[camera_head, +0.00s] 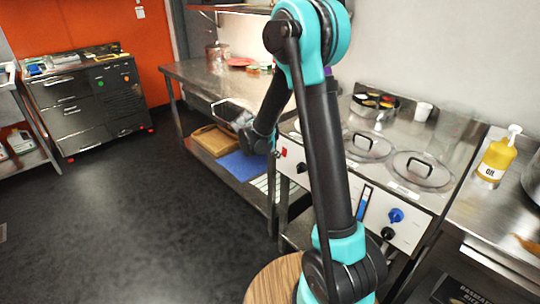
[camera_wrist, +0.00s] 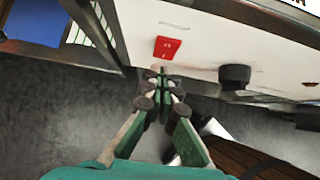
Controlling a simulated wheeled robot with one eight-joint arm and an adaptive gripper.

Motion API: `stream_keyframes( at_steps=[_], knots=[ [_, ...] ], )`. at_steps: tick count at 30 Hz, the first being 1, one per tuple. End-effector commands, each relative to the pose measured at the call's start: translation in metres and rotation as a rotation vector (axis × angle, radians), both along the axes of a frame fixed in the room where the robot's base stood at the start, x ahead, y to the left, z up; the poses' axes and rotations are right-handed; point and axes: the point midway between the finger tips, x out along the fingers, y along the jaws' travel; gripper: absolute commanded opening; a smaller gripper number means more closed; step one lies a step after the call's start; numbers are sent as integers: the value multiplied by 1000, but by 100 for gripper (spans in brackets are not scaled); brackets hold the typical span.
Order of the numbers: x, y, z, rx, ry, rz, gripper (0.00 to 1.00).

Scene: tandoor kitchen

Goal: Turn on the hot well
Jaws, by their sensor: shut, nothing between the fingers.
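The hot well is a steel counter unit with round lids (camera_head: 422,170) on top and a pale front panel (camera_head: 408,236). A small red switch (camera_head: 284,152) sits on the left of that panel. In the wrist view the red switch (camera_wrist: 167,48) is just beyond my fingertips. My gripper (camera_wrist: 160,78) is shut and empty, its tips pointing at the panel just below the switch. I cannot tell whether the tips touch the panel. In the head view my arm comes down in front of the unit, and my fingertips are hard to make out.
A black knob (camera_wrist: 235,75) is right of the switch in the wrist view. A blue knob (camera_head: 396,215) is farther right on the panel. A yellow oil bottle (camera_head: 497,158) stands on the right counter. A blue board (camera_head: 243,165) lies on the shelf at left. The floor at left is clear.

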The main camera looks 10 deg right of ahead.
Motion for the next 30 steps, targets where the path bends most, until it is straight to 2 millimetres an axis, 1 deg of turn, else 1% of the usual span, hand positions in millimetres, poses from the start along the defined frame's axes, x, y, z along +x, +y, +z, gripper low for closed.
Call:
stream_keyframes(
  at_steps=[1,6,15,19,30],
  knots=[
    [3,-4,0,0,0,-1,0],
    [7,-9,-1,1,-1,0,0],
    [7,-9,-1,0,-1,1,0],
    [11,-14,-4,-1,-1,0,0],
    [10,-14,0,-1,-2,1,0]
  ],
)
